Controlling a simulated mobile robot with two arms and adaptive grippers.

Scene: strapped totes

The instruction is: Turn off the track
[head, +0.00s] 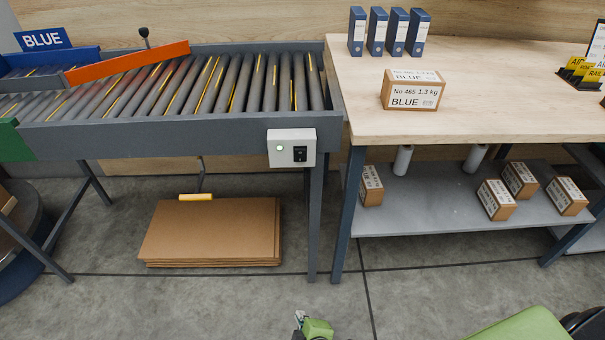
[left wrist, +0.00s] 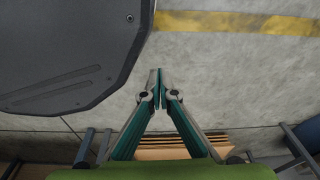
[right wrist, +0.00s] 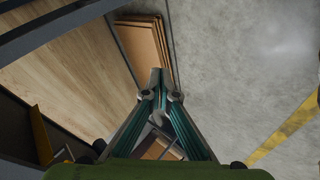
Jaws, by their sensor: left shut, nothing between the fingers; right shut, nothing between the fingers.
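The track is a grey roller conveyor (head: 180,132) at the left of the head view. A white control box (head: 277,158) is fixed to its front rail near the right end. My right gripper (head: 299,317) is at the bottom edge of the head view, apart from the box, and mostly cut off. It is shut and empty in the right wrist view (right wrist: 161,80). My left gripper (left wrist: 158,82) is shut and empty over the floor.
A wooden table (head: 470,110) with a BLUE carton (head: 400,104) and blue binders (head: 388,30) stands right of the conveyor. Small cartons lie on its lower shelf (head: 420,215). Flat cardboard (head: 212,230) is stacked under the conveyor. An orange bar (head: 130,62) crosses the rollers. The front floor is clear.

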